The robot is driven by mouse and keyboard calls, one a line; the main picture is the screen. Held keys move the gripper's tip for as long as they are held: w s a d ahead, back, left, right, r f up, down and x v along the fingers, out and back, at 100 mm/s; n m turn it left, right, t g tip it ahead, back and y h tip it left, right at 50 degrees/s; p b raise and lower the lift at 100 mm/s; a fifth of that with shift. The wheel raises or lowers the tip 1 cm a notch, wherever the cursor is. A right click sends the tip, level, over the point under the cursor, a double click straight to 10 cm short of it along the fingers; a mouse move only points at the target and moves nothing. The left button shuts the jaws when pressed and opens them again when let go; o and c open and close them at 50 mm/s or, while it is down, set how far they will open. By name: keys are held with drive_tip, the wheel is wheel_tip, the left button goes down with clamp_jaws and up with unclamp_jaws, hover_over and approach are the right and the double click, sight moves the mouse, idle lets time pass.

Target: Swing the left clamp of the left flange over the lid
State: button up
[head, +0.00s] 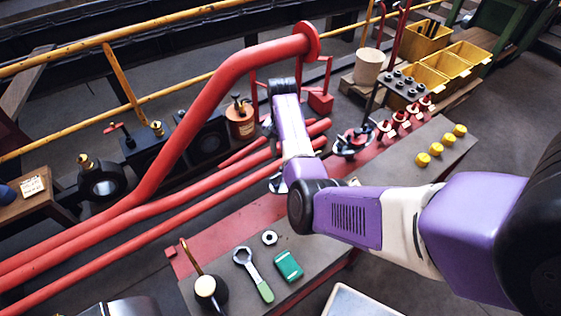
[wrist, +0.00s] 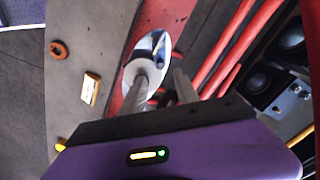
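The left flange's shiny round lid (wrist: 148,62) is below my gripper in the wrist view. In the head view only a sliver of this flange (head: 276,184) shows beside my purple arm. A dark clamp part (wrist: 163,48) lies at the lid's far edge in the wrist view; I cannot tell which clamp it is. My gripper (wrist: 161,76) has its two pale fingers apart, over the lid's near side. The left finger overlaps a white round part on the lid. Whether a finger touches a clamp is hidden. My arm hides the gripper in the head view.
Red pipes (head: 190,205) run close beside the flange. The other flange (head: 352,142), with dark clamps, stands to the right.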

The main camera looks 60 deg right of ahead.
wheel_tip(320, 180, down, 8)
drive_tip(key=shift+r, duration=0.15)
idle(0.3)
clamp_jaws()
